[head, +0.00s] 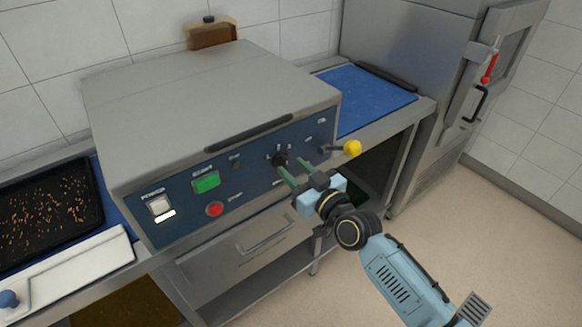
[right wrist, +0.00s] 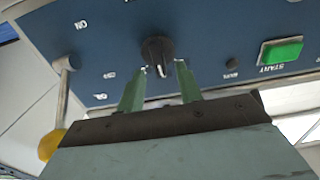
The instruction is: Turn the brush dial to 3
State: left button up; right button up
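The dial is a black round knob (head: 280,160) on the dark blue control panel (head: 240,180) of the steel machine. In the right wrist view the knob (right wrist: 157,50) shows a white pointer mark low on its face. Small white marks around it are too blurred to read. My right gripper (head: 292,169) is at the panel front. In the right wrist view the right gripper (right wrist: 160,68) has its two green fingers apart, one on each side of the knob's lower part. Narrow gaps show, and I cannot see firm contact. My left gripper is out of view.
Left on the panel are a white power switch (head: 160,206), a green start button (head: 206,182) and a red button (head: 214,209). A yellow-ball lever (head: 352,148) sticks out right of the dial, near my right gripper. A dark tray (head: 45,215) lies at left.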

jog(key=shift+x, duration=0.9)
grip_shut()
jog(key=shift+m, duration=0.3)
jog(key=shift+w+d+f+m+b, duration=0.1)
jog(key=shift+m+b, duration=0.1)
jog(key=shift+m, duration=1.35)
jog(key=shift+w+d+f+m+b, duration=0.1)
jog(key=shift+m+b, duration=0.1)
jog(key=shift+m, duration=1.4)
jog(key=shift+d+f+m+b, duration=0.1)
jog(key=shift+d+m+b, duration=0.1)
jog(key=shift+m, duration=1.35)
